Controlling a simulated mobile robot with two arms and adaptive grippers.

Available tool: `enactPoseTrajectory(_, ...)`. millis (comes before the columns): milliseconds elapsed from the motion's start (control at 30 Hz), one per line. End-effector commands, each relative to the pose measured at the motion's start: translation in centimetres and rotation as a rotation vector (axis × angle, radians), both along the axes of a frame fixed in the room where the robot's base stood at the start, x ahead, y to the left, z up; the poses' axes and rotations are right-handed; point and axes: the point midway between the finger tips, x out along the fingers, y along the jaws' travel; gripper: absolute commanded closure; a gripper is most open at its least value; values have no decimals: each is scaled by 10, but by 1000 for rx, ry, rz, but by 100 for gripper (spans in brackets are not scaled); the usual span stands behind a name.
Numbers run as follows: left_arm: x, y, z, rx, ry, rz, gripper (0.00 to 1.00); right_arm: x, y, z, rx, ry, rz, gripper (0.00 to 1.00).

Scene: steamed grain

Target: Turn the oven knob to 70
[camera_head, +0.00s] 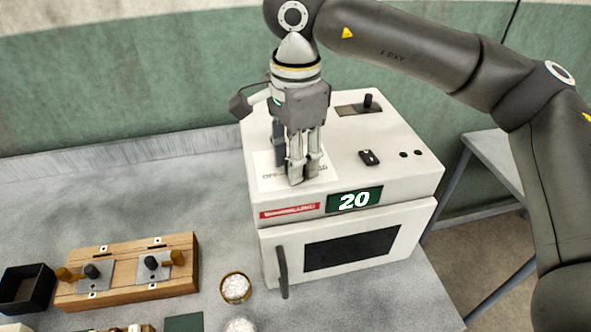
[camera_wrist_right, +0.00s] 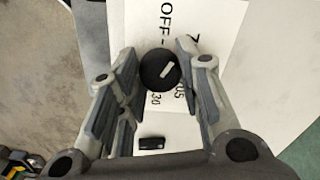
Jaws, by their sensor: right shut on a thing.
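The white oven (camera_head: 345,225) stands on the table, and its green display (camera_head: 354,200) reads 20. My right gripper (camera_head: 302,172) points down over the white label plate on the oven's top and hides the knob in the head view. In the right wrist view, the round black oven knob (camera_wrist_right: 158,70) with a pale mark sits between the fingers of my right gripper (camera_wrist_right: 158,85), which is shut on it. Parts of the printed scale, such as "OFF" and "30", show around the knob. My left gripper is not in view.
The oven top also carries a small black switch (camera_head: 369,157) and a black lever (camera_head: 368,101). The oven door has a dark handle (camera_head: 282,271). A wooden block with metal fittings (camera_head: 130,270), a black box (camera_head: 27,289) and a bowl of white grain (camera_head: 235,288) stand at the front left.

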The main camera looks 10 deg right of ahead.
Motion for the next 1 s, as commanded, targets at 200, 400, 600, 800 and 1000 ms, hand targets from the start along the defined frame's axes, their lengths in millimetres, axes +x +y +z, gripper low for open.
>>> enactPoseTrajectory(200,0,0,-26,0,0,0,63,1,0,-3,1,-4,-202,91)
enactPoseTrajectory(400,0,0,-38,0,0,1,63,1,0,-2,1,-3,-362,91)
enactPoseTrajectory(600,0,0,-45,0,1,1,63,0,0,-1,1,-4,-478,91)
enactPoseTrajectory(800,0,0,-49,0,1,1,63,1,0,0,1,-4,-547,91)
enactPoseTrajectory(1000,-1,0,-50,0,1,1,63,1,0,1,1,-4,-574,91)
